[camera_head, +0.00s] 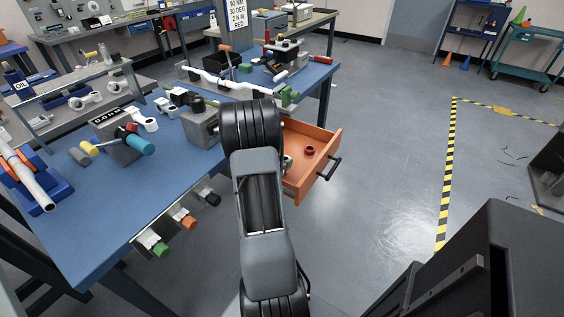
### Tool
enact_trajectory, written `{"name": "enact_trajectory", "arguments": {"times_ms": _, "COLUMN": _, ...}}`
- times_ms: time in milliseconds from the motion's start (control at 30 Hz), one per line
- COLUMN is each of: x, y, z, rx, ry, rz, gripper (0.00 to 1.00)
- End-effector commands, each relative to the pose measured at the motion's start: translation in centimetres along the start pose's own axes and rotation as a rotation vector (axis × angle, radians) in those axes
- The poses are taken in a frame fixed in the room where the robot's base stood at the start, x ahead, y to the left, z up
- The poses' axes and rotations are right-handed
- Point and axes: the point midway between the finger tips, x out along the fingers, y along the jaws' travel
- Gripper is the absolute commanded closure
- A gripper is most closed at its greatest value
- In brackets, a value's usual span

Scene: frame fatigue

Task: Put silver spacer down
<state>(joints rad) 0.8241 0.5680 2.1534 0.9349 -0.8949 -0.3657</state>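I cannot make out a silver spacer in this view. My arm rises through the middle of the picture and reaches toward the blue workbench (103,215) and the open orange drawer (322,167). My gripper is hidden behind my arm, so its opening and anything in it cannot be seen.
A white shaft (228,84) lies farther back. Green, orange and black knobs line the bench front. Open floor (390,150) lies right of the drawer.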

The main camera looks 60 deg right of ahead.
Motion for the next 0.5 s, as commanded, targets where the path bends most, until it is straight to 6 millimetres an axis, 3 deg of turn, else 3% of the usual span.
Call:
{"name": "enact_trajectory", "arguments": {"times_ms": 433, "x": 0.5, "y": 0.1, "z": 1.5, "rx": -0.004, "ry": -0.009, "rz": 0.002, "gripper": 0.8}}
{"name": "enact_trajectory", "arguments": {"times_ms": 467, "x": 0.5, "y": 0.1, "z": 1.5, "rx": -0.004, "ry": -0.01, "rz": 0.002, "gripper": 0.51}}
{"name": "enact_trajectory", "arguments": {"times_ms": 500, "x": 0.5, "y": 0.2, "z": 1.6, "rx": -0.005, "ry": -0.012, "rz": 0.002, "gripper": 0.47}}
